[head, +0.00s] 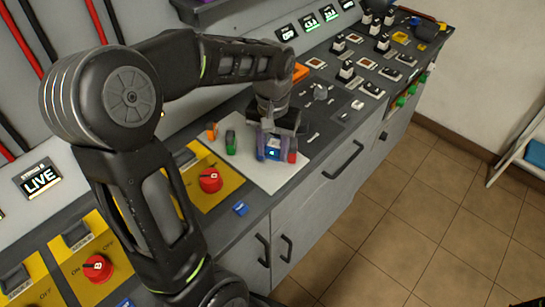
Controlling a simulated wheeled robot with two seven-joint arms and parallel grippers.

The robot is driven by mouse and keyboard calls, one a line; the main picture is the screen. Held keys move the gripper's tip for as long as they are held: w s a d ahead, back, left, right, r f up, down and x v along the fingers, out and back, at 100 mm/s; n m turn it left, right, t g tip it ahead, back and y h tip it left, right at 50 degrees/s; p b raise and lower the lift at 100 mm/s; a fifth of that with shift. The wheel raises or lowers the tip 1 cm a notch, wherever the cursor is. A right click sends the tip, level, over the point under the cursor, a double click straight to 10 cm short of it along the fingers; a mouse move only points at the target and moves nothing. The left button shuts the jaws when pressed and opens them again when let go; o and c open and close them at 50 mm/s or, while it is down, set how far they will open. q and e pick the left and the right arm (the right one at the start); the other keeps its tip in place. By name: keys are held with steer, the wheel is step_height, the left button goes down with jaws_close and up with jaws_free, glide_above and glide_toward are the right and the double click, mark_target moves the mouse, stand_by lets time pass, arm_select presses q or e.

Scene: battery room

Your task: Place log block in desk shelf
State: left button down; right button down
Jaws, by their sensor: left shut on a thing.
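My left gripper (274,152) points down over a white sheet (240,165) on the console top. It is shut on a small blue block with a pale face (273,154), low over the sheet or touching it; I cannot tell which. The fingers hide part of the block. I cannot tell for sure whether it is the log block. A green block (230,142) and an orange one (213,131) stand left of the gripper, and a red piece (292,156) is close by its right side. No desk shelf can be clearly made out. My right gripper is not in view.
A red rotary knob (210,180) on a yellow plate is left of the sheet. A small blue piece (240,208) lies near the console's front edge. Switches (346,72) fill the console's far end.

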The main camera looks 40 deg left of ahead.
mark_target(273, 159)
arm_select(q)
steer(key=shift+f, duration=0.1)
steer(key=shift+f, duration=1.8)
steer(key=shift+f, duration=0.15)
steer(key=c, duration=0.9)
jaws_free()
steer(key=shift+o, duration=0.2)
step_height(273, 159, up, 12)
steer(key=shift+r, duration=0.2)
steer(key=shift+o, duration=0.3)
